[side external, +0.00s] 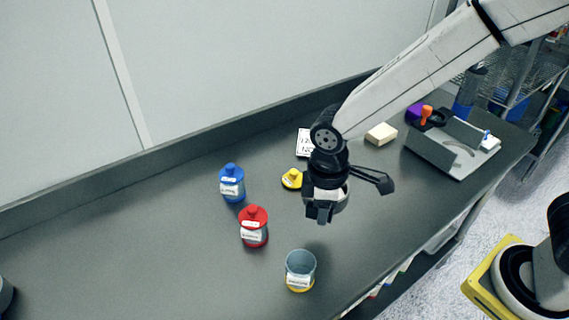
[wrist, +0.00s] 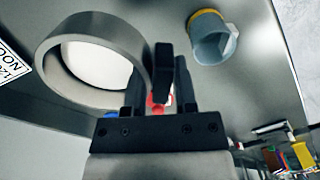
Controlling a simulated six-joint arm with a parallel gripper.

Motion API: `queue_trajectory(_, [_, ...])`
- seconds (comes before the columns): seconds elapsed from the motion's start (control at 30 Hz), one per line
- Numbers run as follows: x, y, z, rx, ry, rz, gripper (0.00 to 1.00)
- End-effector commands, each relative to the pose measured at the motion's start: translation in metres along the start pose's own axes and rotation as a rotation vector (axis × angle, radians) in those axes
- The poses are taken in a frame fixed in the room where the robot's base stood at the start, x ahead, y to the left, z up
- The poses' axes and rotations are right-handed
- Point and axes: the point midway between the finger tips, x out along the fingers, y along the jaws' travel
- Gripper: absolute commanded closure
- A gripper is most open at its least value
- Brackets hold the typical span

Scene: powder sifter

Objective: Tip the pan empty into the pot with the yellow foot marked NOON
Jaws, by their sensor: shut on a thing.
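My gripper (side external: 322,210) is above the bench and shut on the pan, right of the red-lidded pot. In the wrist view its fingers (wrist: 168,55) close at the right side of a round grey metal pan (wrist: 141,62). White shows inside the pan's rim; I cannot tell how deep it is. The pot with the yellow foot (side external: 300,268) stands open and upright on the bench, below my gripper in the side view. It has a white label, too small to read. It also shows in the wrist view (wrist: 212,40), apart from the pan.
A blue-lidded pot (side external: 232,184) and a red-lidded pot (side external: 254,227) stand left of my gripper. A yellow lid (side external: 291,179) and a NOON card (side external: 304,143) lie behind. A pale block (side external: 381,134) and a grey tray (side external: 440,150) are at right.

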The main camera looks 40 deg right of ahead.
Motion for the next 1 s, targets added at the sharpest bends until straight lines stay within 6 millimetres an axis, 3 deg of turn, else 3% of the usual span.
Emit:
queue_trajectory(0.6, [-0.033, -0.084, -0.075, 0.417, 0.001, 0.0, 1.0])
queue_trajectory(1.0, [-0.049, -0.131, -0.1, 0.624, 0.001, 0.001, 1.0])
